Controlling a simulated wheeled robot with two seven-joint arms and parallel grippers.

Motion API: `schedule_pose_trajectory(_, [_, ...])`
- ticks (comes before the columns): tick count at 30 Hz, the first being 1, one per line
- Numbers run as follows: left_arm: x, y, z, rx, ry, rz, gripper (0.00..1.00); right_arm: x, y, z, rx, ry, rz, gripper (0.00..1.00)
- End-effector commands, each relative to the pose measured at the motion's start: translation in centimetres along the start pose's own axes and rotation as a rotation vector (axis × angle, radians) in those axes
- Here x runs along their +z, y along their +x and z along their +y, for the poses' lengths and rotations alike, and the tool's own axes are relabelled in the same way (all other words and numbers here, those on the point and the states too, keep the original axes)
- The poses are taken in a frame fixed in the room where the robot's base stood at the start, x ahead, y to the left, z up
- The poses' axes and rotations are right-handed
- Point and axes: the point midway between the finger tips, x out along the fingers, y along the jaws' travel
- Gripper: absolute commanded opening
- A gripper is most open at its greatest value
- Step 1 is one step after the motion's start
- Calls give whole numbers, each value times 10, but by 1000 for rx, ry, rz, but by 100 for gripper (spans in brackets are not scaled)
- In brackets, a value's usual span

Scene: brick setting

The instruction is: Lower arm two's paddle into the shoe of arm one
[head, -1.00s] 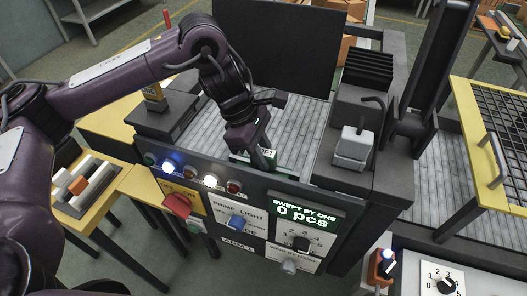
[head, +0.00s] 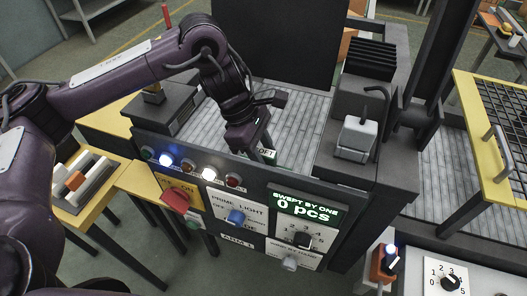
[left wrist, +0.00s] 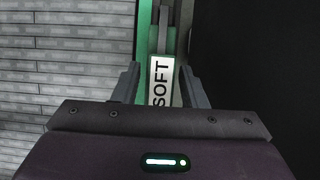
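My left gripper (head: 258,150) reaches down over the near edge of the machine marked ARM 1 (head: 238,239). In the left wrist view its two fingers (left wrist: 160,88) stand apart, one on each side of a SOFT label (left wrist: 160,82) on a narrow upright piece with green beside it. Part of this green sign (head: 267,156) shows by the fingers in the head view. I cannot see whether the fingers touch it. The counter display (head: 306,207) reads "SWEPT BY ONE 0 pcs". I cannot tell which parts are the paddle and the shoe. My right gripper is out of view.
A grey block (head: 356,139) with a hooked rod stands right of the slatted bed (head: 303,115). A tall dark panel (head: 290,45) rises behind. A red switch (head: 174,199) and a blue knob (head: 237,217) are on the front. A yellow-framed grille (head: 466,100) is at right.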

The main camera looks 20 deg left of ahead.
Motion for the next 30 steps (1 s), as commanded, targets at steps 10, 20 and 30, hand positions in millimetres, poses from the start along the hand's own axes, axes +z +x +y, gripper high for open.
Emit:
schedule_pose_trajectory(10, [-1,0,-1,-2,-1,3,49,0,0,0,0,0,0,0])
schedule_pose_trajectory(20, [0,-43,1,4,-1,4,49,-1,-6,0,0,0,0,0])
schedule_pose_trajectory(30, [0,-77,0,0,0,2,49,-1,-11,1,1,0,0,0])
